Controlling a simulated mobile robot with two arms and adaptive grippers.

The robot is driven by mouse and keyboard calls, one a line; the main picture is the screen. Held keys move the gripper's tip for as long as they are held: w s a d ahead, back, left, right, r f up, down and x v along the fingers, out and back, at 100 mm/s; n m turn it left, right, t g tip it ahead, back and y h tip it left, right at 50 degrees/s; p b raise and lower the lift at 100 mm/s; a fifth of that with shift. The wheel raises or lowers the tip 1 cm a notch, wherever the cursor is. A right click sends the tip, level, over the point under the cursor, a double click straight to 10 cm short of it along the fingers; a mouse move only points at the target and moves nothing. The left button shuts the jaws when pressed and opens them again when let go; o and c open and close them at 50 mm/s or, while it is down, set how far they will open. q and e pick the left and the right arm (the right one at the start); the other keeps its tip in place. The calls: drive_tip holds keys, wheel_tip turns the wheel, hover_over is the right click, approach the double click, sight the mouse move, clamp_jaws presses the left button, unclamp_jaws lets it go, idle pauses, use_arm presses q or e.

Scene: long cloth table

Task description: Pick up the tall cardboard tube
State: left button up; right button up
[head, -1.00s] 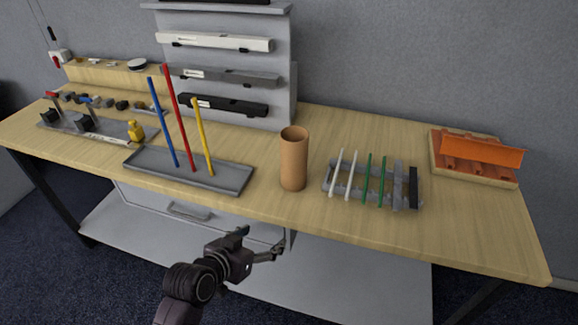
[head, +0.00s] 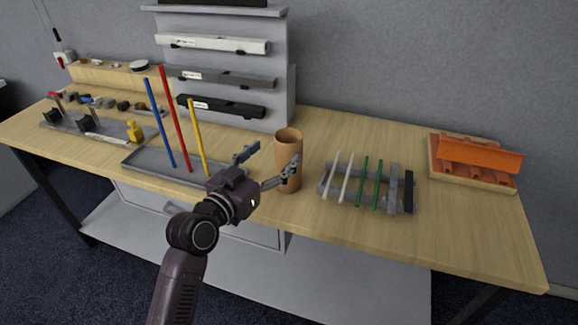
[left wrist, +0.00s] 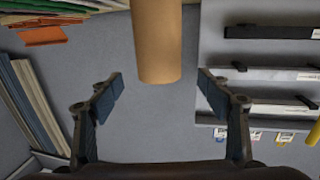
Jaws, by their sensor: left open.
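The tall cardboard tube (head: 287,147) is brown and open at the top. It stands upright on the wooden table, right of the grey tray with coloured rods. My left gripper (head: 270,167) is open in front of the tube. One finger shows left of the tube and the other covers part of its front. In the left wrist view the tube (left wrist: 157,40) shows at the top middle, beyond and between the open fingertips of my left gripper (left wrist: 158,84), with nothing held. My right gripper is in neither view.
The grey tray (head: 225,183) with blue, red and yellow rods stands left of the tube. A grey rack (head: 395,205) with white and green sticks stands close on its right. An orange bin (head: 480,153) is at the far right. A grey display stand (head: 283,95) rises behind.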

sight(282, 149)
use_arm(q)
drive_tip(key=shift+x, duration=0.95)
drive_tip(key=p+x, duration=0.1)
drive_tip(key=x, duration=0.3)
drive_tip(key=shift+w+d+f, duration=0.15)
drive_tip(key=shift+w+d, duration=0.1)
drive_tip(key=shift+d, duration=0.05)
drive_tip(key=shift+w+d+f+p, duration=0.1)
drive_tip(key=shift+w+d+p, duration=0.05)
drive_tip(key=shift+w+p, duration=0.15)
drive_tip(key=c, duration=1.3)
